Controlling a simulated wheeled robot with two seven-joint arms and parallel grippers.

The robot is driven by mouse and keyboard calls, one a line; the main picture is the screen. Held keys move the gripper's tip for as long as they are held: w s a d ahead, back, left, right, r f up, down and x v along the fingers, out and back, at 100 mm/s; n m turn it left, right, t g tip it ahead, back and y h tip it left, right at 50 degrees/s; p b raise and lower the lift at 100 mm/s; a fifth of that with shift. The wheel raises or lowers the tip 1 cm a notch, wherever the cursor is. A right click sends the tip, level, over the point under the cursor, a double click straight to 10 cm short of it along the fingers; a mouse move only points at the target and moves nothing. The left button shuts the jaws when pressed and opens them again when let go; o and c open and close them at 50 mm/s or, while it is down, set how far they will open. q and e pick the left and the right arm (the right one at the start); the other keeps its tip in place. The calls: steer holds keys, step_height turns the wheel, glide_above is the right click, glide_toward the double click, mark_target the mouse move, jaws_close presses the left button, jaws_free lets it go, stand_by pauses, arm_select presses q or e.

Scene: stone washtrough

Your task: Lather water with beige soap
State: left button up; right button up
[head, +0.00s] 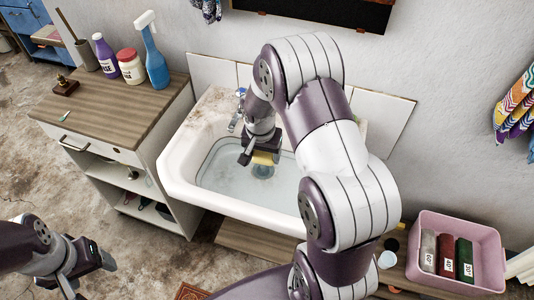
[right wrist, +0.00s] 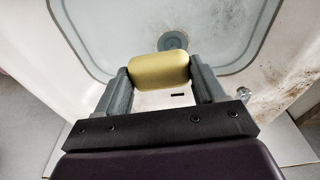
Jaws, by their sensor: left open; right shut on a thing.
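The beige soap (right wrist: 158,71) is a rounded yellowish bar between the two fingers of my right gripper (right wrist: 160,80) in the right wrist view. In the head view my right gripper (head: 260,156) is over the basin and shut on the soap (head: 264,158), which is partly hidden by the gripper. The white washtrough (head: 180,185) holds clear, still-looking water (head: 235,182) with a drain below. I cannot tell whether the soap touches the water. My left gripper (head: 85,275) is open and empty above the floor at the lower left.
A wooden-topped cabinet (head: 115,108) left of the trough bears a blue spray bottle (head: 154,62), a white jar (head: 131,67) and a purple bottle (head: 106,58). My right arm hides the trough's right part.

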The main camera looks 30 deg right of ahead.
steer(key=shift+d+n, duration=0.2)
steer(key=shift+n, duration=0.2)
steer(key=shift+w+f, duration=0.1)
steer(key=shift+w+a+f+b, duration=0.15)
steer(key=shift+f+b, duration=0.35)
steer(key=shift+b, duration=0.05)
steer(key=shift+f+b, duration=0.35)
steer(key=shift+f, duration=0.05)
step_height(320, 180, down, 14)
steer(key=b, duration=1.1)
steer(key=shift+b, duration=0.35)
